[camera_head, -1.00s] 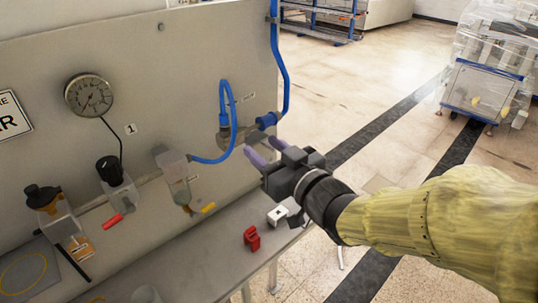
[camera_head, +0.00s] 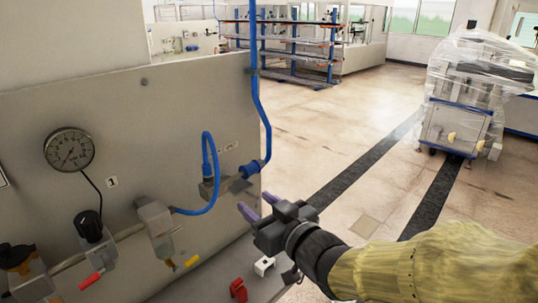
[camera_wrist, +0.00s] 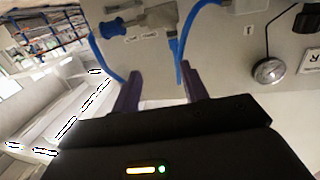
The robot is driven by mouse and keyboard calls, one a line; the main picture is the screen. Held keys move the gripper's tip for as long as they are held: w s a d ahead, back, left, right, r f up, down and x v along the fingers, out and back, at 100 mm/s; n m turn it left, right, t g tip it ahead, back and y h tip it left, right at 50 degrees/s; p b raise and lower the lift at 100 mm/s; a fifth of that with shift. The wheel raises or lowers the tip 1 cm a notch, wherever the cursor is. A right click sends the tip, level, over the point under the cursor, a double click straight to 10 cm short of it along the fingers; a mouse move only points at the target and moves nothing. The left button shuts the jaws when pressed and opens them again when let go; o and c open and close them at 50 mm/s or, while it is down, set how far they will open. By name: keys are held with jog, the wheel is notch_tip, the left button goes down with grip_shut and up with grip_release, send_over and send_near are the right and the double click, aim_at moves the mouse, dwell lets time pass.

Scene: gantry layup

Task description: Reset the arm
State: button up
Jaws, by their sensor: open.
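My gripper (camera_head: 256,210) is open and empty, its two purple fingers apart. It is in front of the grey panel (camera_head: 110,140), below the blue hose and its fitting (camera_head: 245,170). In the wrist view my gripper (camera_wrist: 158,88) points toward the panel, with the blue hose (camera_wrist: 183,40) beyond the fingers. My arm comes in from the lower right in a yellow cover. I cannot tell the exact gap between the fingers and the panel.
A pressure gauge (camera_head: 69,149) and valves with a black knob (camera_head: 89,224) are on the panel. A red block (camera_head: 238,289) and a white block (camera_head: 264,265) lie on the ledge below. A wrapped machine (camera_head: 462,100) stands at the right; open floor lies between.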

jog(key=w+d+f+m+g+h, duration=0.1)
jog(key=w+d+f+m+h, duration=0.2)
jog(key=d+f+h, duration=0.4)
jog(key=s+d+f+m+g+h, duration=0.4)
jog(key=s+d+f+m+g, duration=0.1)
jog(key=s+d+f+g, duration=0.4)
jog(key=s+d+f, duration=0.2)
jog(key=d+f, duration=0.2)
jog(key=f, duration=0.1)
jog(key=shift+s+g, duration=0.3)
jog(key=shift+g, duration=0.1)
